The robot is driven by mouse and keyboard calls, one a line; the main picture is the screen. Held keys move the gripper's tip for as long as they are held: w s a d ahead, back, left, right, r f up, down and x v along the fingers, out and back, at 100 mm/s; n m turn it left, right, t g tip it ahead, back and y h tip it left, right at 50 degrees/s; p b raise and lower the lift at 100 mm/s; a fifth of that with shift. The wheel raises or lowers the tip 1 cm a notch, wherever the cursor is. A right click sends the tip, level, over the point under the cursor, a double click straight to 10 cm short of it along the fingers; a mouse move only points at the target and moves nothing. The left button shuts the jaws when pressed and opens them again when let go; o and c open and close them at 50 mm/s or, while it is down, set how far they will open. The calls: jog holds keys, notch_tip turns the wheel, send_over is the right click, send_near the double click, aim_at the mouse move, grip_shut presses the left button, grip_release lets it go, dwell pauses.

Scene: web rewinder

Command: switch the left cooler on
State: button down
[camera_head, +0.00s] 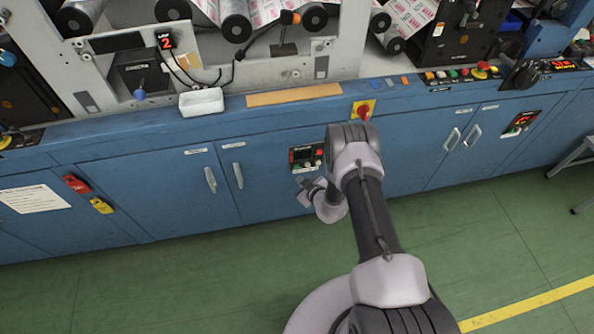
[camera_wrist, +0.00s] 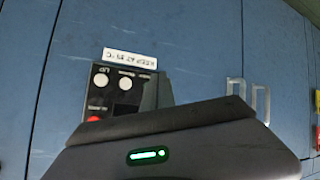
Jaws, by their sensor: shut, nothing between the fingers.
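The left cooler's control panel (camera_head: 306,157) is a small dark box on the blue cabinet front, with a display and small buttons. In the wrist view the panel (camera_wrist: 126,90) appears upside down, with two pale round buttons (camera_wrist: 100,80), a red button (camera_wrist: 93,118) and a white label (camera_wrist: 130,58) above it in the picture. My gripper (camera_head: 304,190) is shut and empty, just below the panel in the head view. The dark gripper body with a green light covers part of the panel in the wrist view. Contact with a button cannot be seen.
A similar panel (camera_head: 521,123) sits on the right cabinet. A red rotary switch (camera_head: 364,111) on a yellow plate is above my arm. Door handles (camera_head: 238,175) stick out left of the panel. The green floor (camera_head: 180,285) in front is clear.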

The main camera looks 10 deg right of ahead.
aim_at(297, 167)
jog(key=shift+w+b, duration=0.5)
jog(key=shift+w, duration=0.55)
jog(key=shift+w+f, duration=0.1)
dwell(1.2)
jog(key=shift+w+b, duration=0.3)
jog(key=shift+b, duration=0.15)
jog(key=shift+w+b, duration=0.3)
jog(key=shift+w, duration=0.25)
dwell(0.6)
jog(key=shift+s, duration=0.15)
jog(key=shift+s+p, duration=0.4)
jog(key=shift+s, duration=0.4)
